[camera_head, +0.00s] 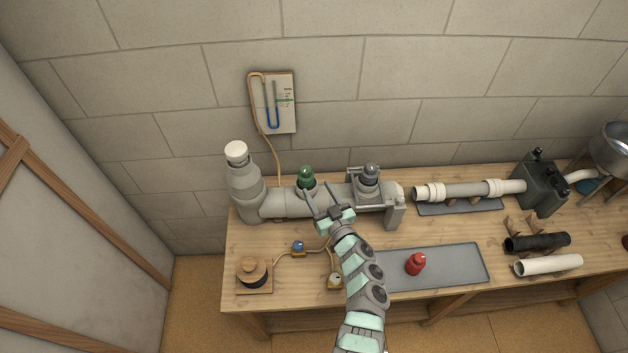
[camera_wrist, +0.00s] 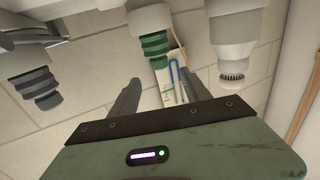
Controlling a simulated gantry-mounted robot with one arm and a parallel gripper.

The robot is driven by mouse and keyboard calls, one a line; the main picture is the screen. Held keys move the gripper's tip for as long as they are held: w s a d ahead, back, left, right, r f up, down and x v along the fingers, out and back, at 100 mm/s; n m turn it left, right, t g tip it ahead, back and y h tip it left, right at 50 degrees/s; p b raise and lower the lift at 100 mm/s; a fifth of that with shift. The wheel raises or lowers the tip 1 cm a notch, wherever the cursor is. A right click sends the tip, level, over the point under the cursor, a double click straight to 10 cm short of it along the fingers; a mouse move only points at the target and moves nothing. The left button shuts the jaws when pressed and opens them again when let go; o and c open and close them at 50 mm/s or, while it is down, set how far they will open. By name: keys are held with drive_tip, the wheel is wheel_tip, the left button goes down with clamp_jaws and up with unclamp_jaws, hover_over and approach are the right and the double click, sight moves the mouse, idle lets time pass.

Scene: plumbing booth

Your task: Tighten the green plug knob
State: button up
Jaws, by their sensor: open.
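The green plug knob (camera_head: 306,176) stands upright on the grey horizontal pipe (camera_head: 285,203), between the tall capped fitting and the grey knob. It also shows in the wrist view (camera_wrist: 154,44), at the top centre, hanging down because that picture is inverted. My gripper (camera_head: 319,189) is open and empty, with its fingers pointing at the pipe near the knob. In the wrist view my fingertips (camera_wrist: 160,76) lie to either side of the knob's line, a little short of it. I see no contact. The knob's lower seat is partly hidden in the head view.
A grey knob (camera_head: 371,171) in a bracket stands right of the green one, and a white-capped fitting (camera_head: 236,152) stands left. A gauge board (camera_head: 285,103) hangs on the wall behind. A red bottle-shaped piece (camera_head: 415,263) stands on a grey tray (camera_head: 452,262).

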sight(308, 175)
drive_tip(key=shift+s+d, duration=0.2)
drive_tip(key=shift+s, duration=0.25)
drive_tip(key=b+x, duration=0.3)
drive_tip(key=b, duration=0.3)
drive_tip(key=shift+w, duration=0.3)
drive_tip(key=b+x, duration=0.4)
drive_tip(key=x, duration=0.4)
drive_tip(key=shift+w+a+f, duration=0.1)
drive_tip(key=shift+f, duration=0.05)
drive_tip(key=shift+b+x, duration=0.65)
drive_tip(key=shift+x, duration=0.3)
drive_tip(key=shift+c, duration=0.6)
